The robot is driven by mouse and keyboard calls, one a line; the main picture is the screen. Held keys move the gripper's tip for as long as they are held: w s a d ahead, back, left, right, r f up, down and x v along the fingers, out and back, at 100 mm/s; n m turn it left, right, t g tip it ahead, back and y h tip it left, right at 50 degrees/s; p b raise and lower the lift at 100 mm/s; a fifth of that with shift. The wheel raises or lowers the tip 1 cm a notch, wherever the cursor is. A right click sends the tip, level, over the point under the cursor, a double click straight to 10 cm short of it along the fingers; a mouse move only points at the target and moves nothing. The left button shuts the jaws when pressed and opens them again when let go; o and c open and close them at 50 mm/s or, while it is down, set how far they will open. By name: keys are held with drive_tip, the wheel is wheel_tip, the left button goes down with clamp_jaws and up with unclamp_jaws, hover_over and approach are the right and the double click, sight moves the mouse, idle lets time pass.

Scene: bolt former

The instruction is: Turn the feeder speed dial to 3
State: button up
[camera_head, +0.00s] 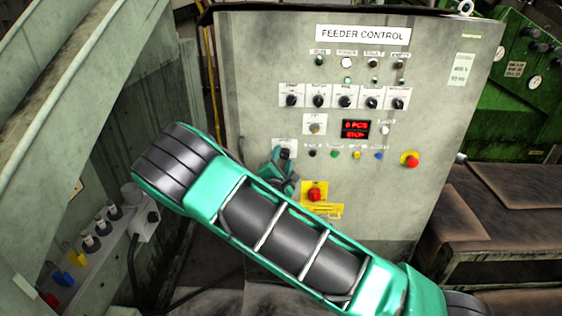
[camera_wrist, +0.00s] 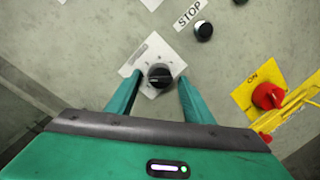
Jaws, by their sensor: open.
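A black dial (camera_wrist: 160,75) sits on a white marked plate (camera_wrist: 157,52) in the wrist view. It looks like the feeder speed dial, but its label and numbers are too small to read. My gripper (camera_wrist: 162,79) is open, with one finger on each side of the dial. A gap shows between the dial and each finger. I cannot tell which mark the dial points to. In the head view my gripper (camera_head: 284,160) is at the lower left of the grey feeder control panel (camera_head: 440,110), partly covering the dial's plate (camera_head: 278,143).
A red knob on a yellow plate (camera_head: 315,194) with a yellow bracket is close to the right of my gripper. Several small buttons and a red display (camera_head: 356,129) are up and right. A row of black selector knobs (camera_head: 345,101) is above. A red emergency button (camera_head: 410,159) is further right.

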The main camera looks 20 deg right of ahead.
drive_tip(key=c, duration=1)
drive_tip(key=shift+w, duration=0.1)
drive_tip(key=shift+m, duration=0.3)
drive_tip(key=m, duration=0.4)
drive_tip(key=shift+r+g, duration=0.15)
drive_tip(key=shift+g, duration=0.15)
drive_tip(key=shift+m+y, duration=0.3)
drive_tip(key=shift+m, duration=1.6)
